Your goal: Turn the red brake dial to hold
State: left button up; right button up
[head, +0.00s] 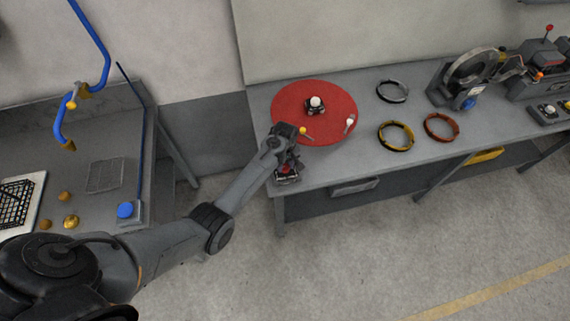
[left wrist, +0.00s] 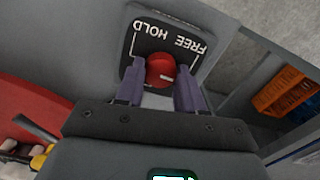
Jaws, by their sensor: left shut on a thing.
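The red brake dial (left wrist: 160,70) sits on a dark plate (left wrist: 131,45) with white lettering, HOLD at the left and FREE at the right in the left wrist view. A small white mark shows on the dial's lower right part, partly between the fingers. My left gripper (left wrist: 159,88) is shut on the dial, one purple-grey finger at each side. In the head view my left gripper (head: 288,160) is at the table's near left corner, over the dark dial box (head: 287,178). The dial is mostly hidden there. My right gripper is not in view.
A red round turntable (head: 285,97) lies just behind the gripper, with small fittings on it. Black, yellow and copper-red coils (head: 441,127) lie to the right, before a grey machine (head: 444,84). A second bench (head: 100,130) stands at the left, with a floor gap between.

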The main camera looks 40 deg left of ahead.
pick_arm(q)
jog(key=m+p, duration=0.2)
jog(key=m, duration=0.1)
jog(key=shift+r, duration=0.2)
jog(key=m+p, duration=0.2)
jog(key=m, duration=0.2)
jog(key=shift+f+m, duration=0.1)
jog(key=shift+m, duration=0.3)
jog(key=m+p, duration=0.1)
jog(key=m, duration=0.3)
jog(key=shift+m, duration=0.3)
jog(key=m, duration=0.4)
jog(key=shift+f+m+p, duration=0.1)
jog(key=shift+m+p, duration=0.2)
jog(key=shift+p, duration=0.1)
jog(key=m, duration=0.3)
jog(key=shift+d+m, duration=0.1)
jog(key=shift+m, duration=0.2)
jog(key=m+b, duration=0.1)
jog(key=m, duration=0.4)
jog(key=m+b, duration=0.2)
jog(key=m, duration=0.3)
jog(key=shift+f, duration=0.1)
jog(key=shift+s+m+b, duration=0.1)
jog(key=shift+m+b, duration=1.1)
jog(key=shift+m, duration=1.3)
